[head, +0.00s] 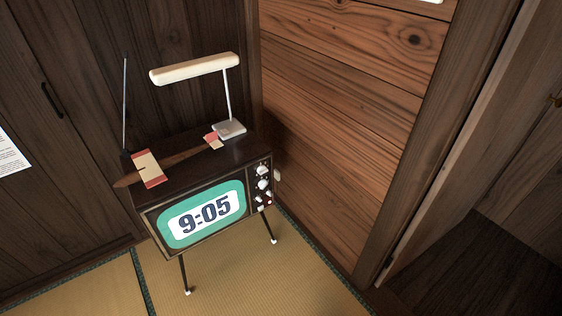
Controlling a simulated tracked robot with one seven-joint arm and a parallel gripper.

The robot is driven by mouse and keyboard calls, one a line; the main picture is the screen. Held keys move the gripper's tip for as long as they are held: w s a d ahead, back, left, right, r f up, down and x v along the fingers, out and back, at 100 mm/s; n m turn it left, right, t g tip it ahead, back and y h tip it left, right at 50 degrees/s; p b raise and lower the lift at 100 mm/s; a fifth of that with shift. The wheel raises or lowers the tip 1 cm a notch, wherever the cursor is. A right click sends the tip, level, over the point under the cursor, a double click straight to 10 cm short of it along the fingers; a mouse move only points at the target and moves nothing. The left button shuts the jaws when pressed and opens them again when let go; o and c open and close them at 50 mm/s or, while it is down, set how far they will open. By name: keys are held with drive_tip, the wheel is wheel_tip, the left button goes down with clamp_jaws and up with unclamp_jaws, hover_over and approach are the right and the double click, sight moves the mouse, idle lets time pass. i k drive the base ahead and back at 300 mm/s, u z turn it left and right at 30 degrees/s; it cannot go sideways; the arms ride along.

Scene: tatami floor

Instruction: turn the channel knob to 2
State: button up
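An old wooden television (200,163) on thin legs stands in the corner, its lit screen (205,215) showing 9:05 on green. The knob panel is at the right of its front. It has several pale knobs one above another; an upper knob (262,170) and a lower one (263,184) show there. The knobs are too small to tell which is the channel knob or what number it points to. My gripper is not in view.
A wooden wall (340,130) stands close to the right. Tatami floor (285,285) in front is clear.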

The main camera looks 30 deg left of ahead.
sight(262, 170)
drive_tip(key=u, duration=0.1)
drive_tip(key=k, duration=0.85)
drive_tip(key=u, duration=0.35)
drive_tip(key=i, duration=0.95)
drive_tip(key=u, duration=0.1)
